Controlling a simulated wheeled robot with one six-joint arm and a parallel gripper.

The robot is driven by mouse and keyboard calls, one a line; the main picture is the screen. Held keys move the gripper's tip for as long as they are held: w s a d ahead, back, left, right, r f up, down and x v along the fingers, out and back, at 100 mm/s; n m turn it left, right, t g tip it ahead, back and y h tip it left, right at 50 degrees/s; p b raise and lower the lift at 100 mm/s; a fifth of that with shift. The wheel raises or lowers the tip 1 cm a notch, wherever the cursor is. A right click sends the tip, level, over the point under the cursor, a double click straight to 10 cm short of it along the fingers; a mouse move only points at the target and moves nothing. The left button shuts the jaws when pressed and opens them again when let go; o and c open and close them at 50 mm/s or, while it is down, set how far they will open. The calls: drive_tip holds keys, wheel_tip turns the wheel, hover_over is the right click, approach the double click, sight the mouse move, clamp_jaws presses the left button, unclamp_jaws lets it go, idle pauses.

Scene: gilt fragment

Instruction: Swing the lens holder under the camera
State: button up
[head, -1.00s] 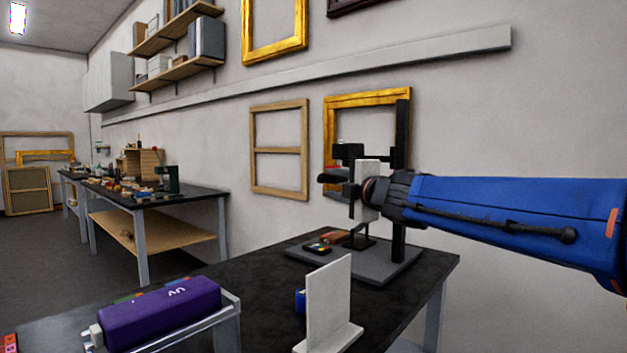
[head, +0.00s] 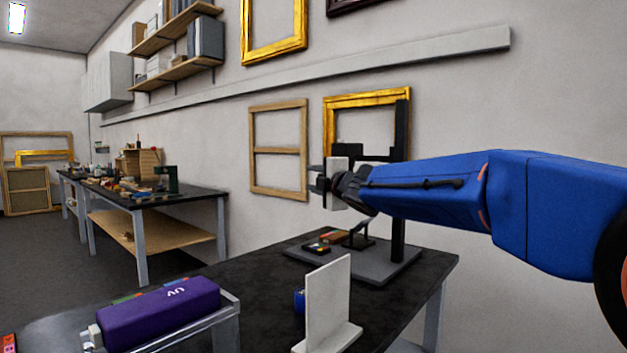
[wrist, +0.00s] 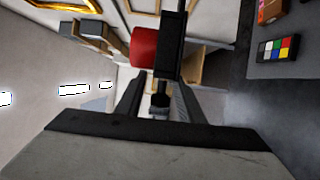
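The camera stand has a black column (head: 399,185) on a grey base plate (head: 385,268). A dark horizontal arm (head: 375,152) reaches left from it, and my gripper partly hides what hangs there. My gripper (head: 320,181) is at that height, left of the column and pointing left. In the wrist view my gripper (wrist: 157,88) has its fingers apart. A black bar (wrist: 170,40), apparently the lens holder, ends in a short dark knob (wrist: 160,98) between them, with gaps visible. A red round part (wrist: 144,47) sits beside the bar. The holder's alignment under the camera cannot be told.
A pale upright panel (head: 330,302) stands at the bench front near a purple case (head: 162,313). Gilt frame (head: 367,97) hangs on the wall behind.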

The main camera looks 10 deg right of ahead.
clamp_jaws()
drive_tip(key=shift+w+a, duration=0.1)
drive_tip(key=shift+w, duration=0.05)
